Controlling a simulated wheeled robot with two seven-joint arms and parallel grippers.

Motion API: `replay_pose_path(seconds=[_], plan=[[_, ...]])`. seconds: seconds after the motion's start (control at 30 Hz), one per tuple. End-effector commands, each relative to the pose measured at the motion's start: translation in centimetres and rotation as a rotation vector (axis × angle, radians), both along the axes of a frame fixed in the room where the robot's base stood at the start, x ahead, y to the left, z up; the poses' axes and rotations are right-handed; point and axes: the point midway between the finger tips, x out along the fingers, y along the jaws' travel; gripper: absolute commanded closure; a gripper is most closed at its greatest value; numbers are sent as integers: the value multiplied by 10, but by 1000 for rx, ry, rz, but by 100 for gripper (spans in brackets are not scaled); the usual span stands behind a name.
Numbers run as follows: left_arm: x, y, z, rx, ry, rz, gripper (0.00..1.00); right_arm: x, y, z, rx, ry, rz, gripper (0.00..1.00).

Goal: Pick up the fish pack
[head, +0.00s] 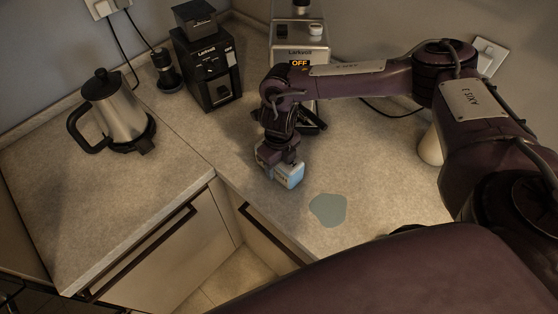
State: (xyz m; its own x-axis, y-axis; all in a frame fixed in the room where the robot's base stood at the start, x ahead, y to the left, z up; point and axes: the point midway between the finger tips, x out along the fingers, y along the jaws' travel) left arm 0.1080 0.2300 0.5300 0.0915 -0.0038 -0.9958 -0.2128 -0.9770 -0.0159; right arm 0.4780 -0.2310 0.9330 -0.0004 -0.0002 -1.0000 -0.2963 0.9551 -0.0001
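A small light blue and white block with a printed side, which looks like the fish pack (288,177), is at the counter's inner front edge, directly under the end of my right arm. My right gripper (279,164) reaches down over it from the back right and touches or nearly touches it. The fingers are too small and hidden to tell whether they are closed on it. I cannot tell whether the pack rests on the counter or is slightly raised. My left gripper is out of view.
A flat grey-green patch (328,210) lies on the counter (385,180) right of the pack. Behind stand a coffee machine (300,45), a black grinder (208,75) and a small dark device (166,72). A steel kettle (114,108) stands at left. The left counter front is clear.

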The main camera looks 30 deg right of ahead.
Motion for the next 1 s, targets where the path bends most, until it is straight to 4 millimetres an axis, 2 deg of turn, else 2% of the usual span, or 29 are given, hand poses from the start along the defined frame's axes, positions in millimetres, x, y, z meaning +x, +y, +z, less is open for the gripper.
replay_pose_path(seconds=[0.03,0.1,0.37,0.57,0.77,0.93,1.0], plan=[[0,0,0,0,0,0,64,0,0,0,0,-1,-1,70],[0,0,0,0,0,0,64,0,0,0,0,-1,-1,78],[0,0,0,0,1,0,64,1,0,1,1,-2,-1,78],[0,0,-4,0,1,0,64,2,0,14,2,-4,-1,78],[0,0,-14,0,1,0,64,2,0,47,3,-7,0,78],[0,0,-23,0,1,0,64,2,0,90,2,-9,0,78],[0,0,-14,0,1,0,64,3,0,111,0,-9,2,78]])
